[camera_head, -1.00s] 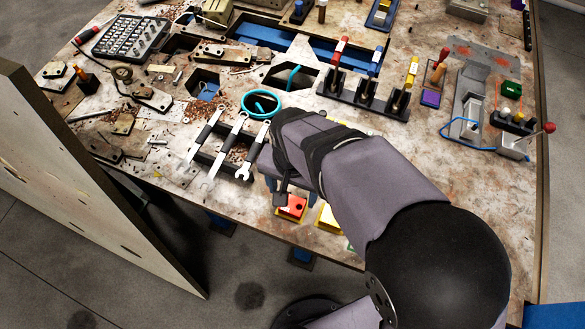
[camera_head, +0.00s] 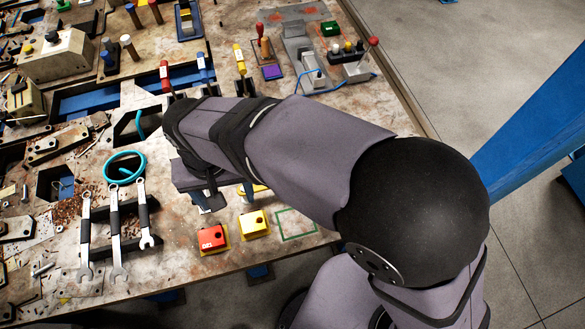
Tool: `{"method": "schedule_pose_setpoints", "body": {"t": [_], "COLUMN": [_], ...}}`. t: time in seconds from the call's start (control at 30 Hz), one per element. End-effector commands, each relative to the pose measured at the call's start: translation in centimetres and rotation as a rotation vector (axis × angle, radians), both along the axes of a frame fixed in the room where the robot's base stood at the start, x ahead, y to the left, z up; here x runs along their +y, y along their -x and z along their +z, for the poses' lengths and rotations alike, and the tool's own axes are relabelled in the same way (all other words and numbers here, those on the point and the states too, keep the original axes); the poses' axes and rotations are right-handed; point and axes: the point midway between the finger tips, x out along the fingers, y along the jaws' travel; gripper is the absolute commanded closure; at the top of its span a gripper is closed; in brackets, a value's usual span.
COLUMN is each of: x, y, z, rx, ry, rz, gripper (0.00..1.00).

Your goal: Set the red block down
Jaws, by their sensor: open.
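The red block (camera_head: 211,238) has a white marking and a dark hole on top. It sits near the front edge of the table, on what looks like a yellow base. A yellow block (camera_head: 251,224) is just right of it. A green square outline (camera_head: 296,223) is right of that, with nothing in it. My gripper (camera_head: 226,202) is behind and above the red block, apart from it. Its jaws are open with nothing seen between them, though my wrist partly hides them. Something yellow shows behind the jaws, mostly hidden.
Wrenches (camera_head: 115,230) lie left of the red block, with a teal ring (camera_head: 124,167) behind them. A row of colored-handled tools (camera_head: 202,72) stands behind my arm. A box with a red-knobbed lever (camera_head: 358,70) is at the back right.

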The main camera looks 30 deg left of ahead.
Motion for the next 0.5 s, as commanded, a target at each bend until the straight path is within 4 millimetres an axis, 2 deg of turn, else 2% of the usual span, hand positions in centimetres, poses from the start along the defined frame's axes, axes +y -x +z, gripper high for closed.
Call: {"method": "schedule_pose_setpoints", "body": {"t": [0.03, 0.17, 0.2, 0.33, 0.4, 0.5], "x": [-1.5, -6.7, -8.6, -15.4, -19.3, -24.8], "y": [-2.7, -9.2, -10.9, -15.4, -16.9, -18.1], "z": [0.1, 0.2, 0.2, 0.0, -0.2, -0.5], "rx": [-0.001, -0.001, 0.000, 0.000, 0.000, 0.000], "ry": [-0.001, 0.001, 0.001, 0.000, 0.001, 0.001], "rz": [-0.043, -0.146, -0.179, -0.285, -0.342, -0.423], "gripper": [0.35, 0.35, 0.35, 0.35, 0.35, 0.35]}}
